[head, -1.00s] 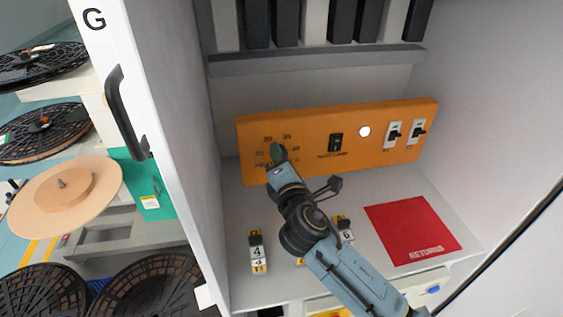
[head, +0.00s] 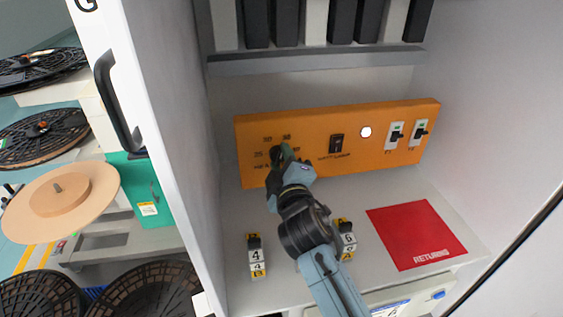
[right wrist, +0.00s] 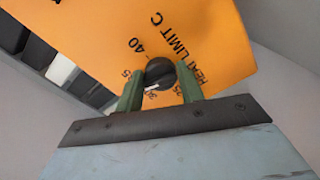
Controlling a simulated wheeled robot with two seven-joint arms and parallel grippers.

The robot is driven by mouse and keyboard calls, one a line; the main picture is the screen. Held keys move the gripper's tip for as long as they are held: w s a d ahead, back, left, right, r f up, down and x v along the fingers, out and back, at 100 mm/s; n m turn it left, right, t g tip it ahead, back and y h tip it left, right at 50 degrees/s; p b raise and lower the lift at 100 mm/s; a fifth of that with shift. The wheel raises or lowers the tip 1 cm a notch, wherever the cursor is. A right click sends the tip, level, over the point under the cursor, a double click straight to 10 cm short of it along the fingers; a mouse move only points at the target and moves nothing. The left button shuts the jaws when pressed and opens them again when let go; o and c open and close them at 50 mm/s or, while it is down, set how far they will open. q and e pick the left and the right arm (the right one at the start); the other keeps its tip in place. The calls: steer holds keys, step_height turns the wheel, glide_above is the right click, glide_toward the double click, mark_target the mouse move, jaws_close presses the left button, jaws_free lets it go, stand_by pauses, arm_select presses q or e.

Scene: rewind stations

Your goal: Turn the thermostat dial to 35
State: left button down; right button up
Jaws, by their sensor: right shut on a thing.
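The thermostat dial (right wrist: 160,74) is a round black knob on the orange panel (head: 380,152), beside the lettering HEAT LIMIT C. My right gripper (right wrist: 160,90) has its two green fingers on either side of the dial, shut on it. The dial's white pointer mark lies on its lower-left side in the right wrist view, near the 30 figure. In the head view my right gripper (head: 283,157) covers most of the dial. My left gripper is in neither view.
A black rocker switch (head: 336,143), a white lamp (head: 366,132) and two toggle switches (head: 395,135) are on the same panel. Number-tagged blocks (head: 256,256) and a red RETURNS mat (head: 417,233) are on the shelf below. The cabinet door (head: 150,150) stands open at left.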

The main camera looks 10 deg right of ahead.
steer(key=shift+f+m, duration=0.1)
steer(key=shift+m, duration=1.4)
steer(key=o, duration=0.9)
steer(key=shift+o, duration=0.2)
steer(key=s+b, duration=0.1)
steer(key=s, duration=1.2)
steer(key=shift+s+b, duration=0.2)
steer(key=shift+b, duration=0.2)
